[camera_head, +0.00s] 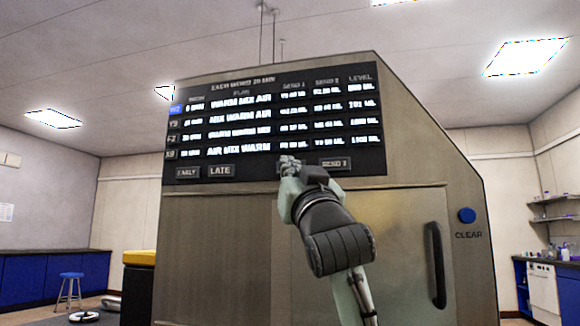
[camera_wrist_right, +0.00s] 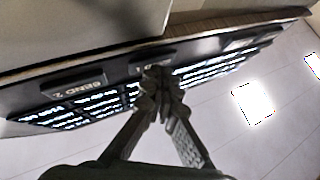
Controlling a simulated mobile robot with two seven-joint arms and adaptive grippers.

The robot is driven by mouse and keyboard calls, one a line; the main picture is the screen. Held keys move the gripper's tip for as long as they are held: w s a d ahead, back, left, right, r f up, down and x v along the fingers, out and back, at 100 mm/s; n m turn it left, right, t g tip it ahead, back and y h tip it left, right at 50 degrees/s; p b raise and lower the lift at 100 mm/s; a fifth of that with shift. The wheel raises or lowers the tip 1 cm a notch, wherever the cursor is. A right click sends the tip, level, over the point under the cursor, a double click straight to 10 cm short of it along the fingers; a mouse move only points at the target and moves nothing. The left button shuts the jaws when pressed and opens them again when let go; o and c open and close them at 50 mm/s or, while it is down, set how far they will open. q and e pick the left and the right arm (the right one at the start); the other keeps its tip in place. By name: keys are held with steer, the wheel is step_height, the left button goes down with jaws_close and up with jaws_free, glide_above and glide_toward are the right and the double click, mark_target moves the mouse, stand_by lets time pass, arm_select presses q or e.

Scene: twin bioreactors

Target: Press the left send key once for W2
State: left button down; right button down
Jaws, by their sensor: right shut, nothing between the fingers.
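The dark display panel (camera_head: 250,173) is on the front of a large metal cabinet, with lit text rows; the top row's label (camera_head: 176,109) is highlighted blue. My right gripper (camera_head: 290,162) is shut and empty, its fingertips at the panel's lower edge, covering the left send key in the head view. In the right wrist view the fingertips (camera_wrist_right: 158,75) are at a dark key (camera_wrist_right: 152,59), the left send key, partly hidden by them. I cannot tell whether they touch it. The right send key (camera_head: 334,163) also shows in the wrist view (camera_wrist_right: 75,86). My left gripper is not in view.
A blue CLEAR button (camera_head: 466,215) and a dark door handle (camera_head: 436,265) are on the cabinet's right. A blue stool (camera_head: 71,277) stands far left.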

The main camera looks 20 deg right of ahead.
stand_by(0.4)
steer(key=shift+s+a, duration=0.4)
steer(key=shift+s, duration=0.2)
steer(key=shift+f, duration=0.1)
steer(key=s+a, duration=0.2)
steer(key=s, duration=0.2)
steer(key=shift+s+a, duration=0.1)
steer(key=shift+a, duration=0.3)
stand_by(0.6)
